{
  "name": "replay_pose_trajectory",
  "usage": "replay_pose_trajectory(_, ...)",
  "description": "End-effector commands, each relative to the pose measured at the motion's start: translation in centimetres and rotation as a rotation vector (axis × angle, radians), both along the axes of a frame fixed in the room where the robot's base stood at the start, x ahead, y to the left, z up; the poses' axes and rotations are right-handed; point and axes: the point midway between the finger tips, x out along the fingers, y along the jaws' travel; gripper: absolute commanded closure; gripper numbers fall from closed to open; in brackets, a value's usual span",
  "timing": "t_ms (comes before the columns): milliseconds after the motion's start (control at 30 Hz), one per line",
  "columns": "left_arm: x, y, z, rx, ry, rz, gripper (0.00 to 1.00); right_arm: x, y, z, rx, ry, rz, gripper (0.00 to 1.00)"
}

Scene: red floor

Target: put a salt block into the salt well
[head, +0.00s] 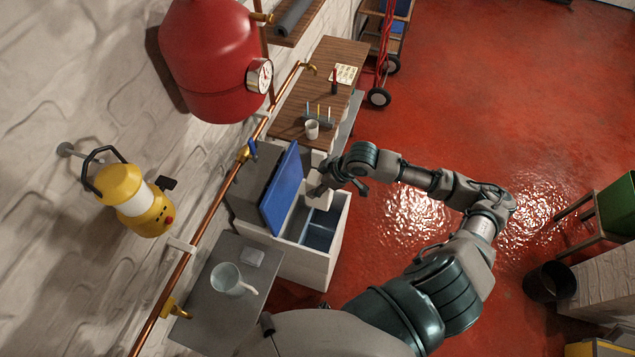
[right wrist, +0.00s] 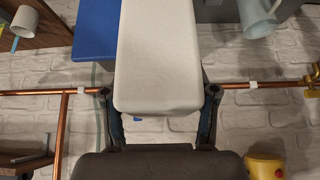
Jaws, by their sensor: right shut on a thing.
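A white salt block (right wrist: 160,60) fills the middle of the right wrist view, between the two fingers of my right gripper (right wrist: 160,115). In the head view my right gripper (head: 336,184) is shut on this block (head: 319,201), above the open salt well. The salt well (head: 308,262) is a white box with its blue lid (head: 282,188) raised toward the wall. Its inside shows blue-grey compartments; the gripper and block cover its far part. The block is beside the lid; I cannot tell its exact height over the opening. My left gripper is out of view.
A wooden bench (head: 300,96) with a white cup (head: 312,129) stands beyond. A copper pipe (head: 205,222) runs along the wall.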

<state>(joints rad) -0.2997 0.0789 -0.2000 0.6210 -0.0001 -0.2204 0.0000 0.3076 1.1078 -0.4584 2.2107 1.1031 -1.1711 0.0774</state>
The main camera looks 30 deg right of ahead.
Motion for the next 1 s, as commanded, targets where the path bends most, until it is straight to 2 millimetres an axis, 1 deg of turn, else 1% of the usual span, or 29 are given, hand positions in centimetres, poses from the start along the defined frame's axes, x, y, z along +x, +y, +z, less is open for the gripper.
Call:
replay_pose_trajectory(100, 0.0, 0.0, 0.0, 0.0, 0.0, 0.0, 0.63, 0.1, 0.0, 0.2, 0.002, -0.006, 0.0, 1.0)
replay_pose_trajectory(233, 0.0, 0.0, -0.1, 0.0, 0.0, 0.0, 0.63, 0.1, 0.0, 0.0, 0.002, -0.005, 0.0, 1.0)
replay_pose_trajectory(1000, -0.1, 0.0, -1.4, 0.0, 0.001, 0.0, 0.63, 0.1, 0.0, -3.6, 0.003, -0.005, 0.0, 1.0)
